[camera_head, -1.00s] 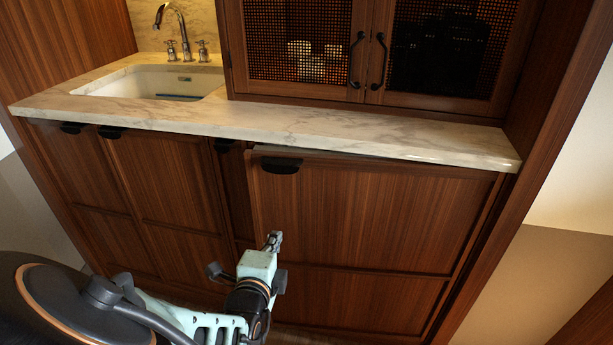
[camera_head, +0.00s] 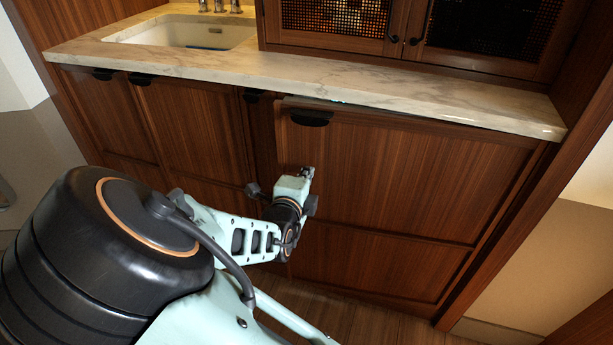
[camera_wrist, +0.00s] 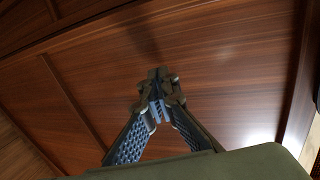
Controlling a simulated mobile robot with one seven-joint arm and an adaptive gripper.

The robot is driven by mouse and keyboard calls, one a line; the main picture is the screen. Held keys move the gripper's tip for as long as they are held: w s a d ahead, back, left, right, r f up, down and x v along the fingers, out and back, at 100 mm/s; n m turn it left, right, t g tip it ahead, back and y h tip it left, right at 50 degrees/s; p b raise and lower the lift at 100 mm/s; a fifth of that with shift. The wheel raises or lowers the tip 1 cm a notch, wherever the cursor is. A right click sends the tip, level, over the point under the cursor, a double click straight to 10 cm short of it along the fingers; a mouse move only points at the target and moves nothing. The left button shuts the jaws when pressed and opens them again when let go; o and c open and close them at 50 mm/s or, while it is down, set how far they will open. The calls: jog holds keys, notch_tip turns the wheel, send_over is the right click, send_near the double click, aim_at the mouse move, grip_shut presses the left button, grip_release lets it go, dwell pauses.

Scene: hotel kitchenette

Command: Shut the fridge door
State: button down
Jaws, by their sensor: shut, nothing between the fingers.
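The fridge door is the wide wooden panel (camera_head: 410,180) under the right half of the counter, with a dark cup handle (camera_head: 311,118) at its upper left. It stands slightly proud of the neighbouring fronts, and a narrow gap shows under the counter edge. My gripper (camera_head: 308,173) is in front of the door's left part, below the handle. In the wrist view my gripper (camera_wrist: 158,104) has its fingertips together, with nothing between them, close to the wooden surface (camera_wrist: 215,65). I cannot tell whether the tips touch it.
A marble counter (camera_head: 330,75) with a sink (camera_head: 190,33) runs above the doors. Closed cabinet fronts (camera_head: 195,120) stand to the left. An upper cabinet (camera_head: 420,30) sits on the counter. Bare wooden floor (camera_head: 350,322) lies below.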

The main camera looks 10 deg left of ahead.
aim_at(308, 164)
jog(key=shift+m+h, duration=0.6)
jog(key=shift+h, duration=0.1)
jog(key=w+p, duration=0.1)
jog(key=w, duration=0.4)
jog(key=shift+w+r, duration=0.1)
jog(key=shift+w, duration=0.05)
jog(key=shift+w+a+r, duration=0.1)
jog(key=shift+w+r, duration=0.05)
jog(key=shift+w, duration=0.1)
jog(key=shift+w+r, duration=0.1)
